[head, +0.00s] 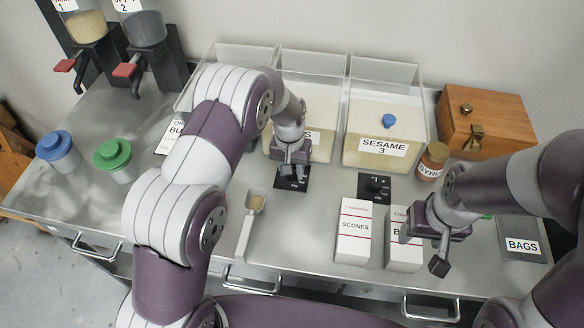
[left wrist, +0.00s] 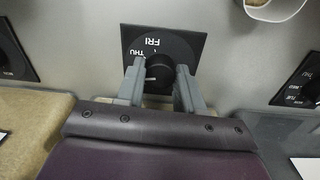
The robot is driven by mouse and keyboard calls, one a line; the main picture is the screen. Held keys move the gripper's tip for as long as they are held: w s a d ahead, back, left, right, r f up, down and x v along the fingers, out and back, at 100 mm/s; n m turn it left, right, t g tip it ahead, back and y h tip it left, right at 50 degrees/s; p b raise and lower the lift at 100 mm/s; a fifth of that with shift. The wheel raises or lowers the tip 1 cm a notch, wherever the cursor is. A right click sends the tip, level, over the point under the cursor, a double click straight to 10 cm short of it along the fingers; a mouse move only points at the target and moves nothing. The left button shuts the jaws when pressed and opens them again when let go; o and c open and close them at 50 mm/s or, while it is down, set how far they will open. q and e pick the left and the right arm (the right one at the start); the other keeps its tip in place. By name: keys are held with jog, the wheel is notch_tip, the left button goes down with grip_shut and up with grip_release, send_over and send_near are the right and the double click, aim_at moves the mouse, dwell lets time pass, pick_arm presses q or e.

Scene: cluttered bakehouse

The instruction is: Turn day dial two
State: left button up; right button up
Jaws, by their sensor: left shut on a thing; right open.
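Day dial two is the middle black dial (head: 290,184), on a dark square plate in front of the middle bin. In the left wrist view its black knob (left wrist: 159,68) stands between my left gripper's fingers (left wrist: 159,80), with THU and FRI lettering around it. My left gripper (head: 291,160) is shut on this knob and hides most of it in the head view. My right gripper (head: 422,248) is open and empty, over the right-hand white box. Another dial (head: 375,187) sits to the right, in front of the SESAME 3 bin.
A scoop (head: 250,218) lies left of the dial. The SCONES box (head: 354,231) and another white box (head: 404,255) stand at the front right. The SESAME bin (head: 381,152), brown jar (head: 433,160) and wooden box (head: 486,125) are behind.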

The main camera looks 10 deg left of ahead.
pick_arm(q)
jog(key=shift+w+r, duration=0.15)
jog(key=o, duration=1)
jog(key=shift+o, duration=0.2)
pick_arm(e)
jog(key=shift+s, duration=0.1)
jog(key=shift+f+b, duration=0.85)
jog(key=shift+b, duration=0.05)
jog(key=shift+r+p, duration=0.45)
pick_arm(q)
notch_tip(320, 180, up, 13)
jog(key=shift+a, duration=0.25)
jog(key=shift+f, duration=0.2)
